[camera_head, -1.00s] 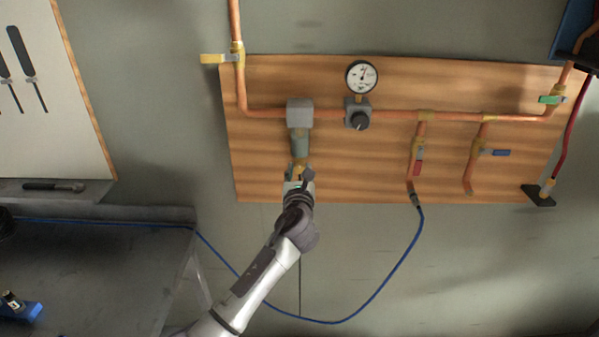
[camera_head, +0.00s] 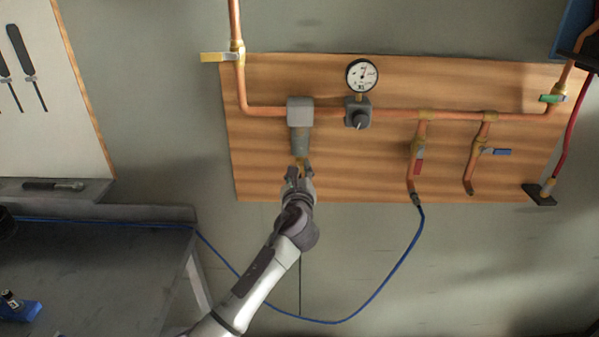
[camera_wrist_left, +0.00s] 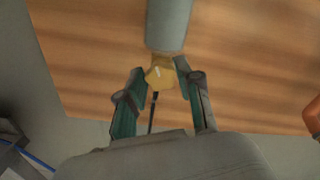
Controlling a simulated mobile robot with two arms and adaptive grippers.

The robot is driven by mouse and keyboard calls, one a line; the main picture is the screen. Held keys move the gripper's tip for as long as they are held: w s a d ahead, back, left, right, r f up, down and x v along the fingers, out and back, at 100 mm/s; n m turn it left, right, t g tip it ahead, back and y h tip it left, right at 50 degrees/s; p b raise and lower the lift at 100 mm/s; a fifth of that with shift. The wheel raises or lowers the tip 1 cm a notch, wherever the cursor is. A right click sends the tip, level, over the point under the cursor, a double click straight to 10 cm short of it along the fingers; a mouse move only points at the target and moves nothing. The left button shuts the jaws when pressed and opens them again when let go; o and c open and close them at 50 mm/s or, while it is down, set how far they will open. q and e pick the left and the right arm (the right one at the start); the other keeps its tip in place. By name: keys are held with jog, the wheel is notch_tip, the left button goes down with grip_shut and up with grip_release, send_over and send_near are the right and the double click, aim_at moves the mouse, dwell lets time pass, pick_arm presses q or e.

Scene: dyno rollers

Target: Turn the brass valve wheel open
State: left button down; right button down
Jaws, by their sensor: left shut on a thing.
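The brass valve wheel (camera_head: 301,163) sits at the lower end of a grey bowl (camera_head: 300,141) hanging from the copper pipe. My left gripper (camera_head: 299,172) reaches up to it from below. In the left wrist view, the brass wheel (camera_wrist_left: 160,73) lies between the two fingertips of my left gripper (camera_wrist_left: 161,78), which is shut on it. The fingers hide part of its sides. A thin dark line hangs below it. My right gripper is not in view.
A wooden panel (camera_head: 262,165) carries the pipes, a gauge (camera_head: 361,75), a regulator (camera_head: 358,113) and several lever valves. A blue hose (camera_head: 397,275) loops below, passing behind my left arm. A grey bench (camera_head: 90,265) stands at lower left.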

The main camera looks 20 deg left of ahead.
pick_arm(q)
jog(key=shift+f+n, duration=0.1)
jog(key=shift+n, duration=0.8)
jog(key=c, duration=0.8)
grip_release()
jog(key=v, duration=1.2)
jog(key=shift+o, duration=0.2)
jog(key=shift+s+a, duration=0.1)
